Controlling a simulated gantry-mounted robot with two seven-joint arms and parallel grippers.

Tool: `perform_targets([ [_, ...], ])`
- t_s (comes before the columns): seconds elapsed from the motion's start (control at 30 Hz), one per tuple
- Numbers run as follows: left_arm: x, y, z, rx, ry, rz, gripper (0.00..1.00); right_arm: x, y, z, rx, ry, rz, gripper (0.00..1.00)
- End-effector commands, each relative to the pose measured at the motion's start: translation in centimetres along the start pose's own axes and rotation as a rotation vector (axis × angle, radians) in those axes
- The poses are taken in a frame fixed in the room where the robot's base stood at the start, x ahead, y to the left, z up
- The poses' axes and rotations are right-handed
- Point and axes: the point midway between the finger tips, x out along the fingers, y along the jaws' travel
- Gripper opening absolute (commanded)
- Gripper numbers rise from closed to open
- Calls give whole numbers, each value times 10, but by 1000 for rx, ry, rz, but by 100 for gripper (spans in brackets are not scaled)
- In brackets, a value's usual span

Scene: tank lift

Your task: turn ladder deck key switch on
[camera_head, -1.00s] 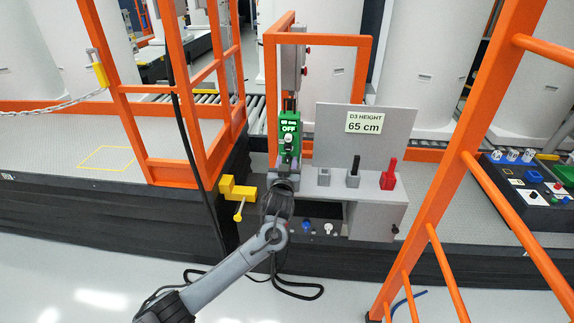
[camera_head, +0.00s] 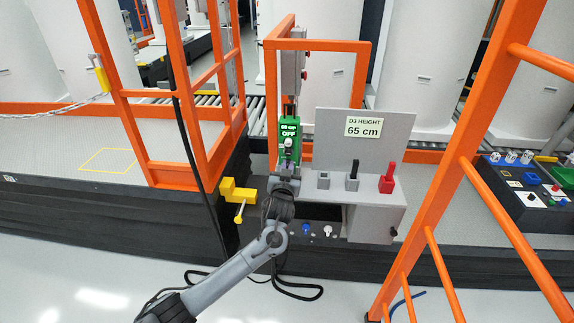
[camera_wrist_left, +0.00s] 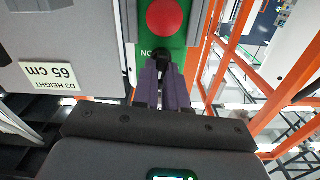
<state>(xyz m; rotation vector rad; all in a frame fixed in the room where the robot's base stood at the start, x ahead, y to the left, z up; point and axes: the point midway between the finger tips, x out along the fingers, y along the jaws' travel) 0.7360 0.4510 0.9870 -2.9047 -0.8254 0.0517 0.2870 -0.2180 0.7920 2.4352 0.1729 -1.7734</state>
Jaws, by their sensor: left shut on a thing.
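The ladder deck key switch is on a green panel (camera_head: 289,127) beside the orange guard frame; the panel's sign reads OFF, with a blurred line above it. In the left wrist view, the green panel (camera_wrist_left: 176,46) carries a red disc (camera_wrist_left: 166,18) and a small black key knob (camera_wrist_left: 161,53). My left gripper (camera_wrist_left: 162,66) has its fingers closed on the key knob. A partly hidden upside-down ON label shows left of the knob. In the head view my left gripper (camera_head: 287,172) is at the panel's lower end; the knob's exact angle is unclear.
A grey control box (camera_head: 374,220) with a red lever (camera_head: 387,181) and a black lever (camera_head: 353,172) stands right of the gripper, under a D3 HEIGHT 65 cm sign (camera_head: 364,127). A yellow bracket (camera_head: 236,192) is left. Orange rails (camera_head: 463,145) cross the right side.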

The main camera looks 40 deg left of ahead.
Motion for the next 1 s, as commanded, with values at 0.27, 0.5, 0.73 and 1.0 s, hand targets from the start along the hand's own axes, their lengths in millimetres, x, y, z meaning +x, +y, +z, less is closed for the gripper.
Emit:
perform_targets([
  [0.27,0,1,-6,233,-3,0,0,-40,3,-12,-6,0,5,43],
  [0.5,0,3,-4,462,-3,0,0,-65,4,-21,-5,0,4,43],
  [0.73,0,4,-3,680,-2,0,0,-85,3,-27,-1,1,1,43],
  [1.0,0,5,0,937,-1,0,0,-105,3,-34,3,2,-3,43],
])
